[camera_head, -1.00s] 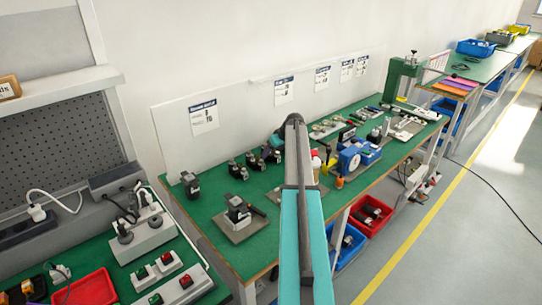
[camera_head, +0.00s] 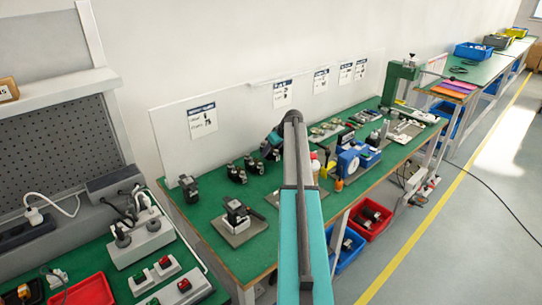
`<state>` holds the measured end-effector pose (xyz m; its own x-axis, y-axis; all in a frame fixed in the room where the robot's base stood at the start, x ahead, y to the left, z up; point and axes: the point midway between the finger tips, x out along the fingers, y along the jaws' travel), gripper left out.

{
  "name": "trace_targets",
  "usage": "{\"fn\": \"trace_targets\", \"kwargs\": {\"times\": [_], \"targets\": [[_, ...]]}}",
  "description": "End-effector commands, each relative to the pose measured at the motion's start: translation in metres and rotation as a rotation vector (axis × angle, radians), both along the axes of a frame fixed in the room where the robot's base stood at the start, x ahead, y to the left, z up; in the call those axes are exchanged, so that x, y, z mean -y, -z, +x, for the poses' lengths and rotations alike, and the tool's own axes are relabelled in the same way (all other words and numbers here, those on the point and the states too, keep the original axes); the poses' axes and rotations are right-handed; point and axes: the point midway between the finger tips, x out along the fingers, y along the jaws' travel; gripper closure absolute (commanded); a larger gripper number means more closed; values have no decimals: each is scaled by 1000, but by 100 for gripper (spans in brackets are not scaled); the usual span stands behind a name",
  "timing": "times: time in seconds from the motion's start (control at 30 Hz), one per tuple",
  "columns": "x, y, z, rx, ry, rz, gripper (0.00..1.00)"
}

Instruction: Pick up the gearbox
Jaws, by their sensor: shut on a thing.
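My teal and grey arm runs up the middle of the head view, and its wrist bends down to the left over the green bench. My gripper (camera_head: 268,149) is small and dark at the wrist's end, mostly hidden by the wrist and arm. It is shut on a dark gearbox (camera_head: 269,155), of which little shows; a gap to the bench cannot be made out. Two similar dark units, one at the middle (camera_head: 252,164) and one farther left (camera_head: 236,173), stand beside it on the bench (camera_head: 208,212).
A dark unit on a grey plate (camera_head: 238,217) stands at the front left. A blue machine (camera_head: 352,158), an orange-capped bottle (camera_head: 339,185) and a green press (camera_head: 400,82) are to the right. A wall panel (camera_head: 180,140) stands close behind. Red and blue bins sit below.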

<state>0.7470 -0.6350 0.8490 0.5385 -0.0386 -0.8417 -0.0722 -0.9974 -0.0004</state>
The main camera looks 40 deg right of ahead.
Motion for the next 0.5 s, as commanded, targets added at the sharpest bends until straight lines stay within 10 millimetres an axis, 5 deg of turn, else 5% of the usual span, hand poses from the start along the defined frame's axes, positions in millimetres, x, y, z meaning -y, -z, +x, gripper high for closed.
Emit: {"fn": "trace_targets", "kwargs": {"times": [0.5], "targets": [[0,-66,1,2,0,-2,78]]}}
